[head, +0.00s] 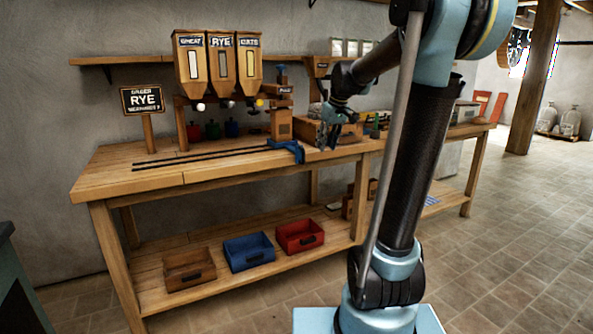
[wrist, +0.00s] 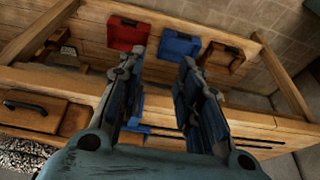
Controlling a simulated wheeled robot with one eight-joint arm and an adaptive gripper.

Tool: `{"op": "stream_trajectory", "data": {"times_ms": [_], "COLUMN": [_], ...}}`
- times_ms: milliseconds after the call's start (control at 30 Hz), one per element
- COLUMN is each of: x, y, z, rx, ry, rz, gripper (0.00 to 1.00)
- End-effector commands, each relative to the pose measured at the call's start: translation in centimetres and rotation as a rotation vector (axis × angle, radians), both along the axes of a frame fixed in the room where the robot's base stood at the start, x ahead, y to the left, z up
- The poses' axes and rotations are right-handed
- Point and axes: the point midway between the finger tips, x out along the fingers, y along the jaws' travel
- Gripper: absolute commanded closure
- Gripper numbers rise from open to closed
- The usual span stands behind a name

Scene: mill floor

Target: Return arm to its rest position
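My gripper (head: 329,136) is above the wooden workbench (head: 165,178), near its front edge and just right of a blue clamp-like object (head: 289,149). In the wrist view the two fingers of my gripper (wrist: 165,85) are spread apart with nothing held between them. My arm reaches from its base at the right of the head view up and over to the bench. Part of the bench behind the arm is hidden.
A brown drawer (head: 189,269), a blue drawer (head: 249,251) and a red drawer (head: 300,236) sit on the lower shelf. Open floor (head: 515,230) lies to the right.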

Motion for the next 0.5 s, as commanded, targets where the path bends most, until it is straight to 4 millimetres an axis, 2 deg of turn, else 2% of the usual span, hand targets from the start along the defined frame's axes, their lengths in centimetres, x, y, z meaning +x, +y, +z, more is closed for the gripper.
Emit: {"op": "stream_trajectory", "data": {"times_ms": [33, 100, 267, 500], "x": [-1.9, -4.2, -9.3, -16.8], "y": [-0.5, -1.1, -2.4, -4.1], "z": [-0.5, -1.2, -3.3, -7.2], "rx": [-0.002, -0.005, -0.014, -0.027], "ry": [0.006, 0.016, 0.035, 0.063], "rz": [-0.021, -0.048, -0.115, -0.215], "gripper": [0.68, 0.68, 0.68, 0.68]}}
